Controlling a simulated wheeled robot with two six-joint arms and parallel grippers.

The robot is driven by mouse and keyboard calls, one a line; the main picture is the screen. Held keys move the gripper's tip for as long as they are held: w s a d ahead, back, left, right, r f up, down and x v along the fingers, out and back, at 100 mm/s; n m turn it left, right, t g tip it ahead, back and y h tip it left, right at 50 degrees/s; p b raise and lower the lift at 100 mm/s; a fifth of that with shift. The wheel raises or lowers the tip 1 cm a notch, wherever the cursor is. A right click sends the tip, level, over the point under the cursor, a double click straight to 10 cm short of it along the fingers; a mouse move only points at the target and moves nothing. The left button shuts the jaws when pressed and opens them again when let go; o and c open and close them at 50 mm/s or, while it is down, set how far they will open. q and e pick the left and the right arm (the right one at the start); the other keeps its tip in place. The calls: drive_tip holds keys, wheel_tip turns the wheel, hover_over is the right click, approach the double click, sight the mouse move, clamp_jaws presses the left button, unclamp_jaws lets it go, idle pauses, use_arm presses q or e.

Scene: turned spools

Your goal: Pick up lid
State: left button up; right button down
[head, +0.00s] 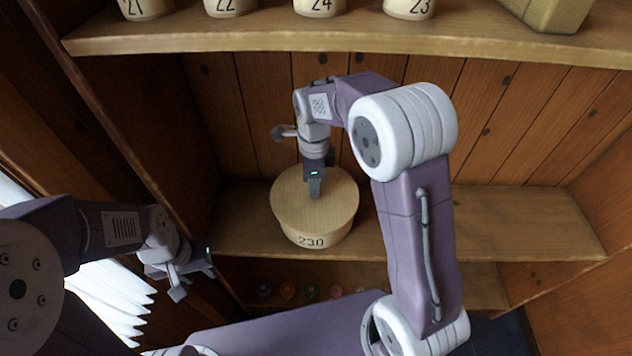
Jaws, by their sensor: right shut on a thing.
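A round wooden box (311,238) marked 230 stands upright on the middle shelf. Its flat, pale lid (293,207) sits on top of it. My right gripper (316,190) points straight down at the middle of the lid and is shut on it. The fingers hide the exact spot they grip, and I cannot see a gap between lid and box. My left gripper (193,281) is at the lower left, apart from the box. Its fingers are spread and hold nothing.
Several numbered tubs, one marked 22 (230,6), stand on the upper shelf (370,36) with a woven box (549,12) at the right. The middle shelf (530,222) is clear right of the box. Small coloured items (287,290) sit on the lower shelf.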

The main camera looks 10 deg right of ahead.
drive_tip(key=s+a+r, duration=0.1)
drive_tip(key=s+a, duration=0.2)
drive_tip(key=s, duration=0.4)
drive_tip(key=s+a+r+p, duration=0.1)
drive_tip(key=s+a+r, duration=0.1)
drive_tip(key=s, duration=0.6)
drive_tip(key=shift+s+a, duration=0.2)
drive_tip(key=shift+a, duration=0.3)
drive_tip(key=shift+w, duration=0.15)
